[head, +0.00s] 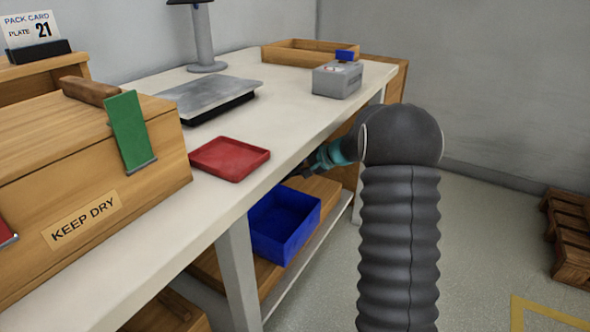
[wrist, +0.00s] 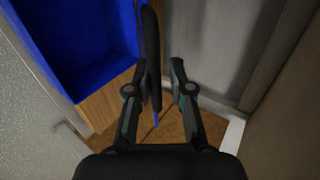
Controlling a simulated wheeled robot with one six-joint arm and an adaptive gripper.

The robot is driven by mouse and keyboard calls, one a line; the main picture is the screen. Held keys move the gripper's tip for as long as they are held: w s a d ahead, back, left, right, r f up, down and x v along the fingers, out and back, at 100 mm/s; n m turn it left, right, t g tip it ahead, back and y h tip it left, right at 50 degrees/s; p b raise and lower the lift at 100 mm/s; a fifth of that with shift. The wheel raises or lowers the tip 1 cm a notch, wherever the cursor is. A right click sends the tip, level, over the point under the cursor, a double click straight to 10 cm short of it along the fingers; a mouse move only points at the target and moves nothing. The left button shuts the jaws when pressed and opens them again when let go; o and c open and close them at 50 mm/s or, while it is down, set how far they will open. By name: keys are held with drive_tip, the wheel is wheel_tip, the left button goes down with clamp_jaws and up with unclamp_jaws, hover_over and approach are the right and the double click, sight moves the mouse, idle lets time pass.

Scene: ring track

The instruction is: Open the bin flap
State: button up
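An open-topped blue bin (head: 284,225) sits on the wooden lower shelf under the bench. It fills the upper left of the wrist view (wrist: 85,45). I cannot make out a flap on it. My gripper (head: 303,172) is at the bench's edge, above and right of the bin in the head view, partly hidden. In the wrist view my gripper (wrist: 163,85) has its fingers apart. A dark upright strip (wrist: 152,45) lies along the left finger; I cannot tell what it is or whether they touch. A gap separates it from the right finger.
The white bench (head: 215,205) carries a red tray (head: 230,158), a grey scale (head: 205,97), a grey box (head: 338,79) and a wooden "KEEP DRY" box (head: 85,190). A bench leg (head: 238,270) stands left of the bin. Open floor (head: 485,240) lies right.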

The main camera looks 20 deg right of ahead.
drive_tip(key=shift+o, duration=0.4)
drive_tip(key=v, duration=1.2)
